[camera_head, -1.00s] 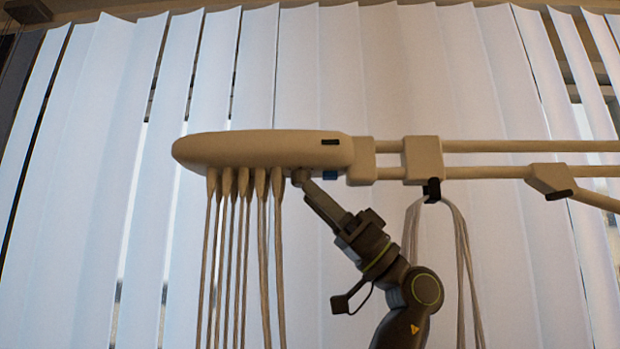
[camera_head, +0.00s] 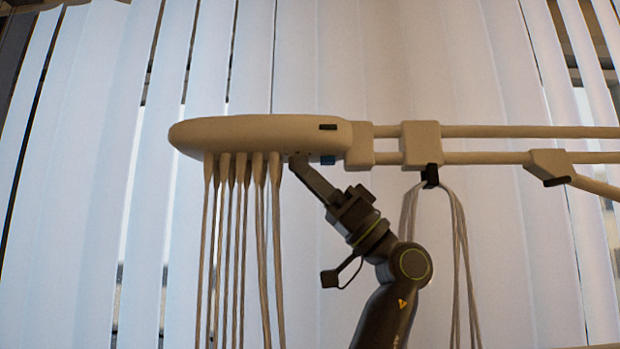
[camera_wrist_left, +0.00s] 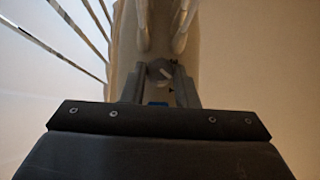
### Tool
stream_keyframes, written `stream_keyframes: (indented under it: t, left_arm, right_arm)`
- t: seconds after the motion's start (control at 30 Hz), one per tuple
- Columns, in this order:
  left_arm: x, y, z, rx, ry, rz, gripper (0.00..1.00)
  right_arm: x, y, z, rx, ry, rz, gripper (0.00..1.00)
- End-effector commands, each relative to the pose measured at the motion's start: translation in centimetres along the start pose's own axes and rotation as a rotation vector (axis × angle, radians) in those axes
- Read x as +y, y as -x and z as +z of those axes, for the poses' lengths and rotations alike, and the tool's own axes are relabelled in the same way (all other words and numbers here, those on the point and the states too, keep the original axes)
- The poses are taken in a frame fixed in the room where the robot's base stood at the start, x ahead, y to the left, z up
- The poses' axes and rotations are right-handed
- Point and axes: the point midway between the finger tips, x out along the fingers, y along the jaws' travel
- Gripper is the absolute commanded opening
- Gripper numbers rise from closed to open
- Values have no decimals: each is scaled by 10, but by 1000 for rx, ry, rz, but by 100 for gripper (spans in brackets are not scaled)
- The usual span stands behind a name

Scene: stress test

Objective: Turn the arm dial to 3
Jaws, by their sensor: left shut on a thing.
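A long beige arm unit (camera_head: 240,132) hangs across the middle of the head view, with several hoses under its left half. My left gripper (camera_head: 298,161) reaches up from below, and its fingertips are at the underside of the unit, right of the hoses. In the left wrist view, a small round grey dial (camera_wrist_left: 160,68) with a pale mark sits between the two fingers, and the gripper is shut on it. The dial's numbers cannot be read. In the head view the fingertips hide the dial. My right gripper is not in view.
Hoses (camera_head: 240,250) hang close to the left of my gripper. A small blue part (camera_head: 328,160) is under the unit just right of the fingertips. A looped cable (camera_head: 458,240) hangs from a hook (camera_head: 430,175) right of my arm. Vertical blinds (camera_head: 90,180) stand behind.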

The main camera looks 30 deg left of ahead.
Motion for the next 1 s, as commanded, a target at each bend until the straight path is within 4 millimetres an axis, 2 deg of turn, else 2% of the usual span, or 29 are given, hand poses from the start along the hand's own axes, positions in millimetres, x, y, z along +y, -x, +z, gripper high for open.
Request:
stream_keyframes:
  t: [0.27,0.7,1.0]
  left_arm:
    - [-3,2,2,0,71,68,4]
    - [-9,1,3,1,306,300,4]
    - [-10,-2,3,1,421,418,4]
  right_arm:
    - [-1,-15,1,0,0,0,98]
    - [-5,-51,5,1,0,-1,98]
    - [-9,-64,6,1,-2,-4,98]
